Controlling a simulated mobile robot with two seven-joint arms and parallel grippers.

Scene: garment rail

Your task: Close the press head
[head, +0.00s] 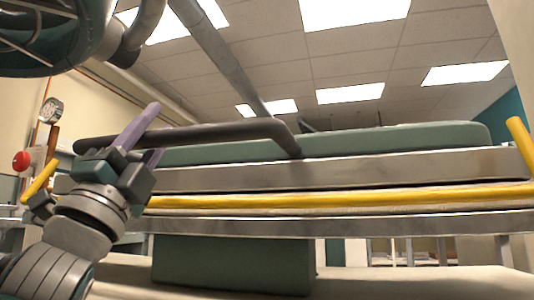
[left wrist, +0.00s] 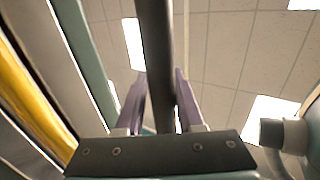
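The press head (head: 400,139) spans the head view as a long green-topped slab with a grey metal edge. A dark handle bar (head: 215,134) runs in front of it and bends down at its right end. My left gripper (head: 143,140) has its purple fingers on either side of this bar. In the left wrist view the bar (left wrist: 156,50) passes between the fingers (left wrist: 160,90), with a gap showing beside the left finger, so the gripper looks open around it. My right gripper is not in view.
A yellow rail (head: 340,197) runs along the press front below the slab, with upturned ends. A green block (head: 235,264) is underneath. A gauge (head: 51,111) and a red knob (head: 21,161) are at the far left. A metal tube (head: 222,55) comes down from above.

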